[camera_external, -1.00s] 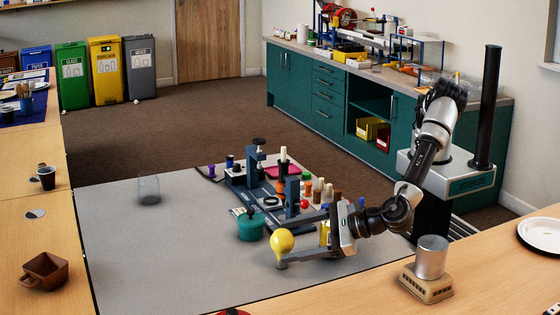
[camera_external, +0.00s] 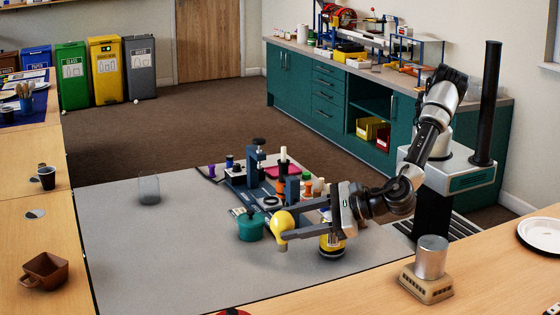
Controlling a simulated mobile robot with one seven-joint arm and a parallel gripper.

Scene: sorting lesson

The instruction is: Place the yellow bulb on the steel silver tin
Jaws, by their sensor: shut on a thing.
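My gripper (camera_external: 286,226) reaches left from the right side of the grey table. It is shut on the yellow bulb (camera_external: 281,222), which hangs at the fingertips with its narrow end down, above the grey surface. A silver tin (camera_external: 432,257) stands upright on a tan slotted block (camera_external: 426,285) on the wooden worktop at the right. My gripper and the bulb are well to the left of this tin.
A teal pot (camera_external: 250,226) is close to the left of the bulb. A yellow-banded can (camera_external: 332,244) stands under my gripper. A blue rack with several small items lies behind. A clear glass (camera_external: 149,189) stands at left. The front left of the grey table (camera_external: 170,260) is bare.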

